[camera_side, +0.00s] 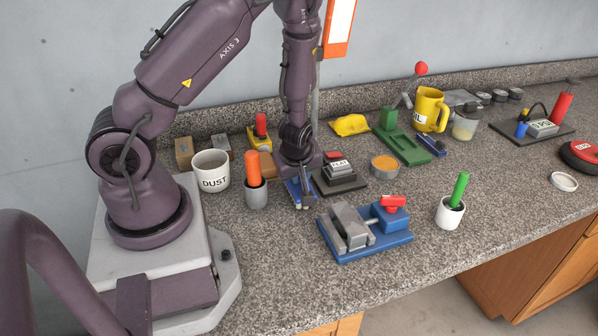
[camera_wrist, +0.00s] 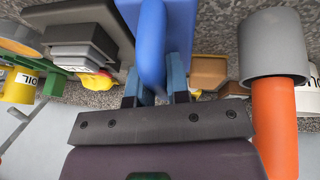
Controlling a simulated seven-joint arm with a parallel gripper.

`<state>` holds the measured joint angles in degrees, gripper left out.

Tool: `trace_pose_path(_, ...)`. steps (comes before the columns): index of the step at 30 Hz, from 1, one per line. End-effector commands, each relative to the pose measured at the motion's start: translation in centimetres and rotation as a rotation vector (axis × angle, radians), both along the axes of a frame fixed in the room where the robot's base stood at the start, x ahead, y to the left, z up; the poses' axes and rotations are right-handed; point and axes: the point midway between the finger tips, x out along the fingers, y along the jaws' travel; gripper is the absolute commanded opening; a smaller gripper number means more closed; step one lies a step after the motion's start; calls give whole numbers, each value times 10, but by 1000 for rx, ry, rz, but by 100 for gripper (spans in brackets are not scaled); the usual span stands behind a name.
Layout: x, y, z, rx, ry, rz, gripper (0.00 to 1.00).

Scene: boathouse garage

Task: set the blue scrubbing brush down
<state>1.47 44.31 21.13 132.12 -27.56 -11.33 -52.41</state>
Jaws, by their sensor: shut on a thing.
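The blue scrubbing brush (camera_wrist: 182,22) has a flat blue body and a raised, rounded blue handle. My gripper (camera_wrist: 154,85) is shut on the handle, one finger on each side of it. In the side view my gripper (camera_side: 303,200) points down at the middle of the counter, and part of the blue brush (camera_side: 292,188) shows beside its fingers, low over the granite. My gripper hides much of the brush there. I cannot tell whether its underside touches the counter. The bristles are not visible.
A grey cup with an orange handle (camera_side: 254,170) stands close on the left. A dark-based device (camera_side: 338,180) is close on the right. A blue-based vise (camera_side: 365,240) lies in front. Behind are a tan block (camera_side: 268,165) and a green tool (camera_side: 402,148). The front-left counter (camera_side: 270,265) is clear.

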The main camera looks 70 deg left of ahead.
Motion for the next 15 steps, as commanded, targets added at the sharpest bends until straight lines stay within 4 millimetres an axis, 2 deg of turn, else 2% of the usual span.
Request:
trace_pose_path(11,0,0,-5,0,1,0,0)
trace_pose_path(12,0,0,-5,0,0,0,23)
trace_pose_path(15,0,0,-5,0,1,-1,46)
